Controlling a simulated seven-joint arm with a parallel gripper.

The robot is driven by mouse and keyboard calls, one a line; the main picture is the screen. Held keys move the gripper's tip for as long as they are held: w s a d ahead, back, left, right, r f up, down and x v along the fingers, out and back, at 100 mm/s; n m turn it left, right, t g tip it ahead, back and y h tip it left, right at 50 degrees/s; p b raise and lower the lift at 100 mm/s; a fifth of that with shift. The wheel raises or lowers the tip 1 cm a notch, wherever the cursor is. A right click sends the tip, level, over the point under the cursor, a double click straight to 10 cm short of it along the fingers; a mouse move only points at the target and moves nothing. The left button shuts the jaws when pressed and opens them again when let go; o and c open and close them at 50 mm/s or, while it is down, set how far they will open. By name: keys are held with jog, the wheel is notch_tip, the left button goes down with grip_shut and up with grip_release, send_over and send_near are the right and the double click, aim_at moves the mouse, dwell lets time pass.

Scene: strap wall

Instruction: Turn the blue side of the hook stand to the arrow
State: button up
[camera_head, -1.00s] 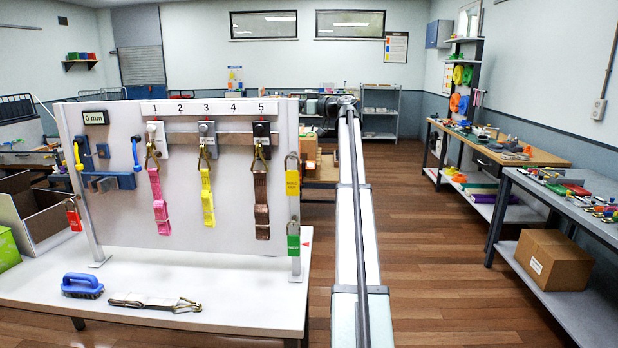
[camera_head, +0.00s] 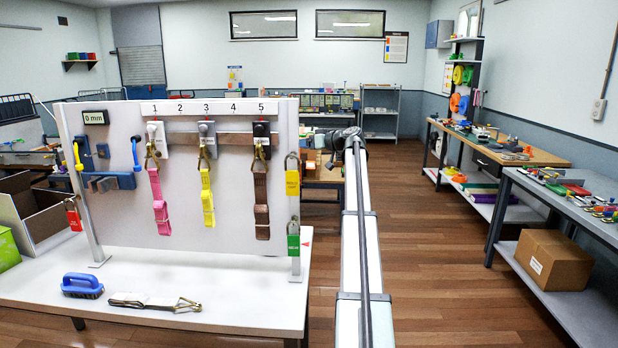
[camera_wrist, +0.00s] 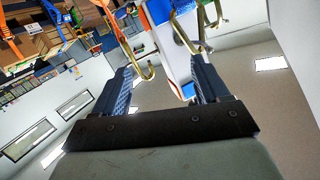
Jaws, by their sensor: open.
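My gripper (camera_wrist: 163,82) is open in the wrist view, its dark fingers spread on either side of a pale upright part (camera_wrist: 174,58). The stand cannot be made out in the head view, where the board covers that area and my fingers cannot be made out. A small red arrow-like mark (camera_head: 306,245) shows at the table's right end.
The white board (camera_head: 130,215) stands on the white table (camera_head: 200,290) with a pink strap (camera_head: 160,205), a yellow strap (camera_head: 207,200) and a brown strap (camera_head: 261,205) hanging from it. A blue brush (camera_head: 82,285) lies in front. The floor right of my arm is clear.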

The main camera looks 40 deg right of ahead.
notch_tip(320, 180, down, 12)
jog(key=s+m+g+h, duration=0.1)
jog(key=s+m+g, duration=0.1)
jog(key=shift+s+d+m, duration=0.15)
jog(key=shift+d+m, duration=0.25)
jog(key=shift+r, duration=0.1)
jog(key=shift+d, duration=0.1)
jog(key=shift+c, duration=0.8)
jog(key=shift+m+t+h, duration=0.4)
jog(key=shift+m+h, duration=0.1)
jog(key=shift+h, duration=0.3)
jog(key=d+r, duration=0.1)
jog(key=r, duration=0.3)
jog(key=s+d+r, duration=0.1)
jog(key=r, duration=0.4)
jog(key=s+d+r, duration=0.1)
jog(key=r, duration=0.3)
jog(key=shift+s+r, duration=0.1)
jog(key=shift+r, duration=0.1)
jog(key=c, duration=1.2)
jog(key=shift+s+d+r+m, duration=0.1)
jog(key=shift+d+r+m, duration=0.05)
jog(key=shift+r+m, duration=0.6)
grip_shut()
jog(key=w+f+m+h, duration=0.1)
jog(key=w+f+m, duration=0.2)
jog(key=w+m, duration=0.9)
jog(key=shift+w, duration=0.5)
